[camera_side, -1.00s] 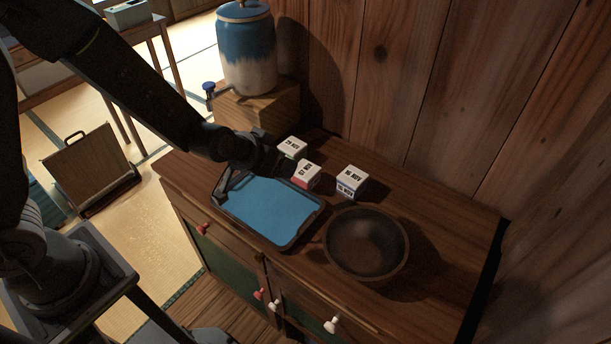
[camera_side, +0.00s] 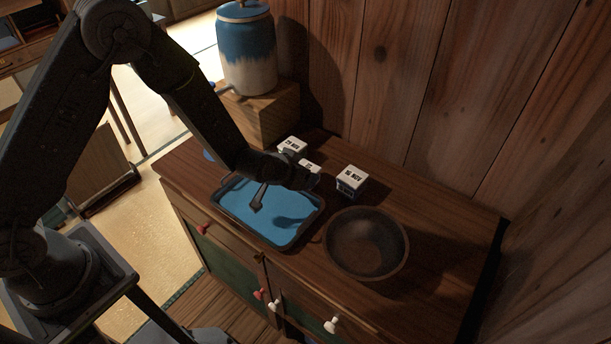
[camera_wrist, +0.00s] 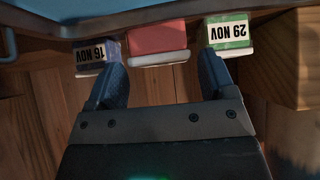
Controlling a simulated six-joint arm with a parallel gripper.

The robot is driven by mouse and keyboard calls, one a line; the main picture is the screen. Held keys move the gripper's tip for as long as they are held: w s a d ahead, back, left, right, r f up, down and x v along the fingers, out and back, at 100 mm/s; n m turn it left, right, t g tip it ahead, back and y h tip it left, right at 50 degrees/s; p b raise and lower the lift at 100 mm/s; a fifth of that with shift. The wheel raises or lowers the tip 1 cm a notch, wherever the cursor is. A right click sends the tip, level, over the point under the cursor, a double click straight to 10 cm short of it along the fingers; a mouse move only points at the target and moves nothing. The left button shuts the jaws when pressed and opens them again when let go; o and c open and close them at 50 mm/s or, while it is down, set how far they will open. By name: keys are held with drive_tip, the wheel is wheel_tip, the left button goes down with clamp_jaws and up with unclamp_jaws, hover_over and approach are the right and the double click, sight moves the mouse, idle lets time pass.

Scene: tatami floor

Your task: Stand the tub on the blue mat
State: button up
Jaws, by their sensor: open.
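Three small white-lidded tubs stand on the cabinet top behind the blue mat (camera_side: 285,222), which lies in a dark-rimmed tray. The green tub (camera_wrist: 228,32) is labelled 29 NOV, and its lid shows in the side view (camera_side: 293,143). The red tub (camera_wrist: 158,38) is in the middle, partly hidden by my gripper in the side view (camera_side: 311,166). The blue tub (camera_wrist: 97,55) reads 16 NOV and stands rightmost in the side view (camera_side: 351,181). My gripper (camera_wrist: 163,62) is open and empty, above the mat's back part. Its fingers point towards the tubs, with the red one between them in the wrist view.
A dark round bowl (camera_side: 366,244) stands right of the tray. A blue and cream lidded jar (camera_side: 247,50) stands on a wooden block (camera_side: 262,112) at the back left. The plank wall (camera_side: 430,90) closes off the back. The cabinet's right end is clear.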

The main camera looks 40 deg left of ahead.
sight(314, 168)
drive_tip(key=x, duration=0.4)
drive_tip(key=shift+w+f, duration=0.1)
drive_tip(key=shift+w, duration=0.2)
drive_tip(key=c, duration=0.9)
drive_tip(key=shift+o, duration=0.2)
